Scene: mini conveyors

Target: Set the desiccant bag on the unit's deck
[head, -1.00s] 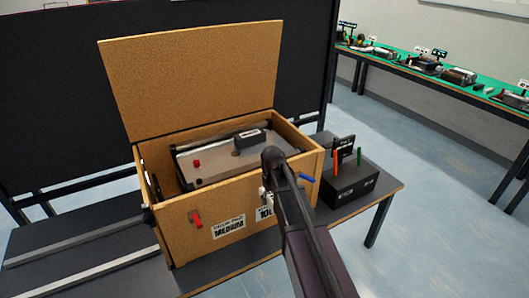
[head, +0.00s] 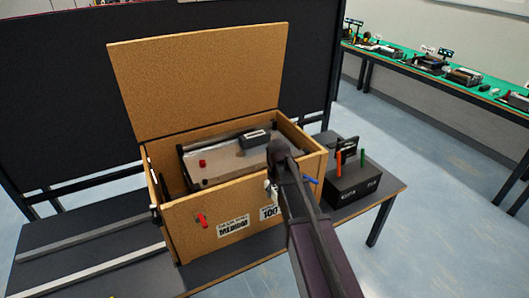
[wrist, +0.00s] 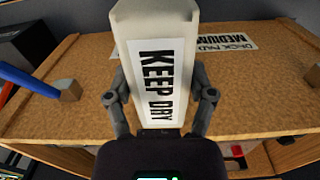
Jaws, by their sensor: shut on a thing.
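The desiccant bag (wrist: 158,75) is a white upright packet printed "KEEP DRY" and fills the middle of the wrist view. My gripper (wrist: 161,98) is shut on it, with one finger on each side. In the head view my gripper (head: 272,188) is outside the crate's front wall, mostly hidden by my arm, and only a pale bit of the bag shows. The unit (head: 217,163) sits inside the open wooden crate. Its grey deck carries a red button (head: 203,163) and a dark block (head: 254,138).
A blue handle (wrist: 30,82) juts out near my gripper. Rails (head: 90,268) lie left.

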